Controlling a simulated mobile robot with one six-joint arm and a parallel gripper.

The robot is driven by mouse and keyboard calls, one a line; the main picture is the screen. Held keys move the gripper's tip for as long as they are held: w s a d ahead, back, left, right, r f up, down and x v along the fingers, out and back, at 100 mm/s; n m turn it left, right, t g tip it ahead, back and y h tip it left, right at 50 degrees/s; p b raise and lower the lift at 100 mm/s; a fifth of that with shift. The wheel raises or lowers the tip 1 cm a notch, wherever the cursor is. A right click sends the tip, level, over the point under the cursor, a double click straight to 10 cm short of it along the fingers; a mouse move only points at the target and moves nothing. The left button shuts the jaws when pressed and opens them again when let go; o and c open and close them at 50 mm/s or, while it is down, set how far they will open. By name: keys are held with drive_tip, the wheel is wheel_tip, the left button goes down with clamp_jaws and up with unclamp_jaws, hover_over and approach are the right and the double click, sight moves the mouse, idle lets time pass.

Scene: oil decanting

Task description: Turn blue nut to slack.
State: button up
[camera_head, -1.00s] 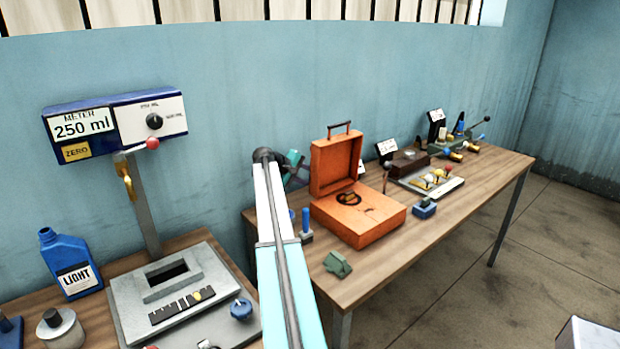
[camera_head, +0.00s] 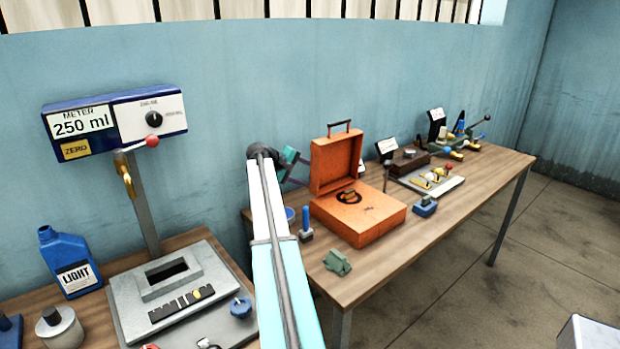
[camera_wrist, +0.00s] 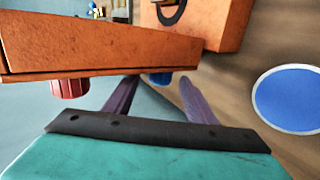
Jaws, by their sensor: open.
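The blue nut (camera_wrist: 160,79) shows in the wrist view as a small blue round piece just below the edge of the orange case (camera_wrist: 100,40). It lies between the two purple fingers of my gripper (camera_wrist: 160,86), near their tips. The fingers are open, with a gap on each side of it; I cannot tell whether either touches it. A red ribbed knob (camera_wrist: 70,88) sits left of the fingers under the same edge.
A blue disc with a pale rim (camera_wrist: 287,98) lies right of the fingers. A blue upright peg (camera_head: 306,225) and a green lump (camera_head: 338,262) stand near the case on the wooden bench. A meter (camera_head: 115,124) stands on the left bench.

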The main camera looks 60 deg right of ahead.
drive_tip(key=b+v, duration=0.2)
drive_tip(key=v, duration=0.9)
drive_tip(key=shift+a, duration=0.15)
